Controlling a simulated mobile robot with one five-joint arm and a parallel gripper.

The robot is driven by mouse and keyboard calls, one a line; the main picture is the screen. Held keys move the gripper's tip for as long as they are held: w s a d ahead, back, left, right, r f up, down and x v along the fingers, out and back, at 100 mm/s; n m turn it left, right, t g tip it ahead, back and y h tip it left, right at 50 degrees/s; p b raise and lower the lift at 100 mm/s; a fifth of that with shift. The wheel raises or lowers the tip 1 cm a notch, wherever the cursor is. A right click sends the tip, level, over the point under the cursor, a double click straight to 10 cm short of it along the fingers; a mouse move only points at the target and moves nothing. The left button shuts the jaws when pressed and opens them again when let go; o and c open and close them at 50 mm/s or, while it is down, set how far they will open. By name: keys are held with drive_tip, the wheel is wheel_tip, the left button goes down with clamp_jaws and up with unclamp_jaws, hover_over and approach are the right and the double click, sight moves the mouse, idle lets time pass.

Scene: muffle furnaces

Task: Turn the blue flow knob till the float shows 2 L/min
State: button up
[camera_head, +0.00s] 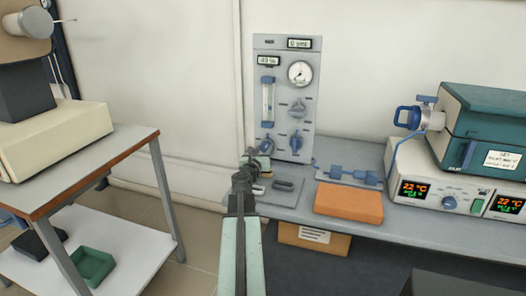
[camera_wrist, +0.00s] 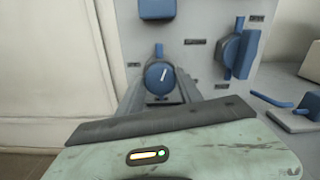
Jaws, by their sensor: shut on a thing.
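The blue flow knob (camera_head: 266,146) is at the lower left of the grey gas panel (camera_head: 309,117), under a clear flow tube (camera_head: 268,101). The float and its scale are too small to read. In the wrist view the knob (camera_wrist: 160,77) faces me, with a white mark tilted slightly right of upright. My gripper (camera_head: 250,158) reaches up to the panel's lower left and covers part of the knob area in the head view. In the wrist view my gripper (camera_wrist: 159,92) has its grey fingers on either side of the knob, shut on it.
An orange block (camera_head: 348,204) lies on the bench. Furnace controllers (camera_head: 440,185) stand at the right. A cart (camera_head: 100,167) is at the left.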

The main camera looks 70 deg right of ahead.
drive_tip(key=shift+n, duration=0.5)
drive_tip(key=o, duration=1.4)
drive_tip(key=shift+a, duration=0.1)
